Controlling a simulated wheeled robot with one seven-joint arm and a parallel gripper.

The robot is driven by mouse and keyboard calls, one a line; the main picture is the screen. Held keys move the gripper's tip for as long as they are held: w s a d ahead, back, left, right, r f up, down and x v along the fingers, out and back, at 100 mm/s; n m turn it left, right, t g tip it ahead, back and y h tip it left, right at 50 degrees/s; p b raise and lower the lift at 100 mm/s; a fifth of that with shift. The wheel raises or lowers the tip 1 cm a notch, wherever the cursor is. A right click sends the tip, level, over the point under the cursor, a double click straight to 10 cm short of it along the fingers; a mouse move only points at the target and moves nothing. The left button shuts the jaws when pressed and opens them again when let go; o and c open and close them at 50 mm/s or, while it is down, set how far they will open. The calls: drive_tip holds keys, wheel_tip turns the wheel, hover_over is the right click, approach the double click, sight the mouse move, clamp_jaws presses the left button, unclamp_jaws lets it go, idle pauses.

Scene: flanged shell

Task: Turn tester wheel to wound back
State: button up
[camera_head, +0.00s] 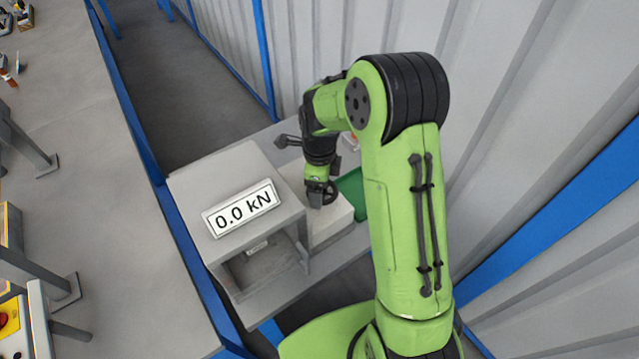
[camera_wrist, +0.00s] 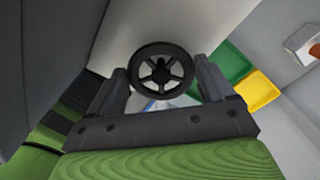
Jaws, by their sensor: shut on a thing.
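The tester (camera_head: 235,175) is a grey box with a label reading 0.0 kN (camera_head: 241,208) and an open bay below it. The tester wheel (camera_head: 329,192) is a small dark spoked handwheel on the pale block at the tester's right side. In the wrist view the wheel (camera_wrist: 161,75) stands between the two fingers, its hub and spokes facing the camera. My gripper (camera_wrist: 163,88) is shut on the wheel, with a finger at its left and right rim. In the head view my gripper (camera_head: 322,190) reaches down onto the wheel, and its fingers are partly hidden.
A green bin (camera_head: 352,188) stands just right of the tester; green (camera_wrist: 230,62) and yellow (camera_wrist: 258,90) bins show in the wrist view. A long grey bench (camera_head: 110,200) with a blue edge runs along the left. A corrugated wall (camera_head: 540,120) rises at the right.

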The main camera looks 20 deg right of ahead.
drive_tip(key=shift+w, duration=0.1)
drive_tip(key=o, duration=0.9)
wheel_tip(320, 180, up, 16)
drive_tip(key=p, duration=0.3)
drive_tip(key=shift+f, duration=0.1)
